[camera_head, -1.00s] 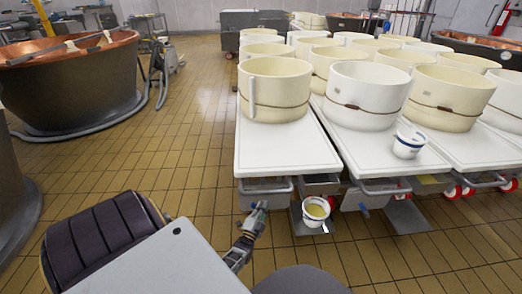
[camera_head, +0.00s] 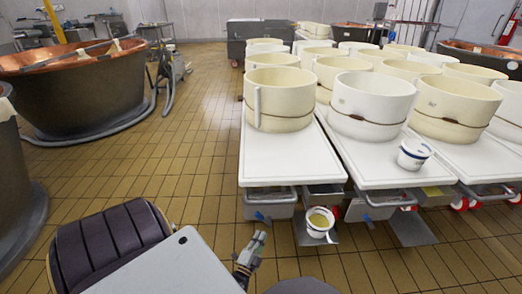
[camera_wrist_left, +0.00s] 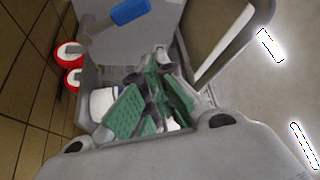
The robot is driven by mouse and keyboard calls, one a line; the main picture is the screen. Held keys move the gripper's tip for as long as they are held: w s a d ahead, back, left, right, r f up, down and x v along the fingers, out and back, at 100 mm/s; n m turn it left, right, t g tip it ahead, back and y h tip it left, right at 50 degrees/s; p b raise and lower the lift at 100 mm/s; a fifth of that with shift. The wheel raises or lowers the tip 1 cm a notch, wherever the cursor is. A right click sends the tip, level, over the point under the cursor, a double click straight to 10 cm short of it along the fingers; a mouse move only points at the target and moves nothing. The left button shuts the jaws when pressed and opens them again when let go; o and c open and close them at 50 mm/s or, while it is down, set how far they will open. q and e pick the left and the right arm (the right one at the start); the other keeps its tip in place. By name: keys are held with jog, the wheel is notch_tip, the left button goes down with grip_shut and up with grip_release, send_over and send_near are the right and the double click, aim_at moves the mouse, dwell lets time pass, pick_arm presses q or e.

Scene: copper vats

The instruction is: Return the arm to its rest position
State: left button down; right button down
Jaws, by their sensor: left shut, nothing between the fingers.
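My left gripper (camera_head: 258,241) is at the bottom middle of the head view, in front of and below the near edge of the left cart. Its green-padded fingers (camera_wrist_left: 158,97) show in the left wrist view, shut with nothing held. It is apart from the white cup with yellowish contents (camera_head: 318,222), which sits at the front of the cart to its right. A white object (camera_wrist_left: 103,102), partly hidden behind the fingers, shows in the wrist view. My right gripper is not in view.
White-topped carts (camera_head: 285,165) carry several cream tubs (camera_head: 279,97). A white and blue cup (camera_head: 414,153) stands on a cart top. A copper vat (camera_head: 75,90) and hose are at the left. The tiled floor (camera_head: 185,150) between is clear. A blue handle (camera_wrist_left: 130,10) shows in the wrist view.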

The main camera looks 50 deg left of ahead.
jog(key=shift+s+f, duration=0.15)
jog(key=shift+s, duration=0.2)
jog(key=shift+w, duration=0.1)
